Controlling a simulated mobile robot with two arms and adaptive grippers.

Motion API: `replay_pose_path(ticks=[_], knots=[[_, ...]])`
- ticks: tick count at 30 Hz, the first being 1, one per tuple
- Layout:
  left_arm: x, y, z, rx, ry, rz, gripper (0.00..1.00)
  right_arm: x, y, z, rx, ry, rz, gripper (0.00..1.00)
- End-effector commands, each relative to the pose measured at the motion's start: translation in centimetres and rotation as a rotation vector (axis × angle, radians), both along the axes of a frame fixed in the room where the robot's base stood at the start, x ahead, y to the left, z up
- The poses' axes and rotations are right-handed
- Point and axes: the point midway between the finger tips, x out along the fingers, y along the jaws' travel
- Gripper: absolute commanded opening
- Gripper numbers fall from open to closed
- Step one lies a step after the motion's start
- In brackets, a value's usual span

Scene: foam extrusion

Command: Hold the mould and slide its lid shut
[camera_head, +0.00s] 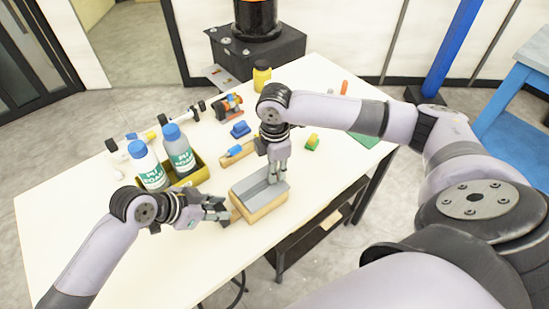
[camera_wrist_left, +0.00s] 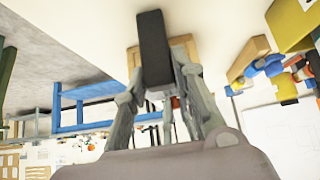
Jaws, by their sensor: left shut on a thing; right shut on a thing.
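The mould (camera_head: 261,209) is a wooden box with a grey lid (camera_head: 258,190) on top, near the front edge of the white table. In the head view my left gripper (camera_head: 226,212) is at the mould's left end, shut on the mould.
Two PU foam bottles (camera_head: 179,150) stand in a yellow tray (camera_head: 200,170) left of the mould. A wooden piece (camera_head: 237,154), a blue part (camera_head: 240,129) and a yellow-green part (camera_head: 312,142) lie behind. A yellow bottle (camera_head: 262,76) stands at the back.

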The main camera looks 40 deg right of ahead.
Motion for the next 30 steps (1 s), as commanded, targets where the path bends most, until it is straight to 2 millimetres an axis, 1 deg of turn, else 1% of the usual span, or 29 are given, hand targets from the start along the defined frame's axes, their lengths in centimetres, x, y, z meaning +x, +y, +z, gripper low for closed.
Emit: replay_pose_path(ticks=[22, 23, 30], knots=[[0.03, 0.06, -0.14, 0.002, 0.001, 0.002, 0.0, -0.09, 1.12, -0.01, 0.004, 0.0, 0.003, 0.0], [0.03, 0.06, -0.14, 0.002, 0.001, 0.002, 0.0, -0.09, 1.11, -0.01, 0.004, 0.0, 0.002, 0.18], [0.01, 0.05, -0.14, 0.002, 0.001, 0.002, 0.0, -0.07, 0.98, -0.02, 0.002, 0.001, 0.001, 0.34]])
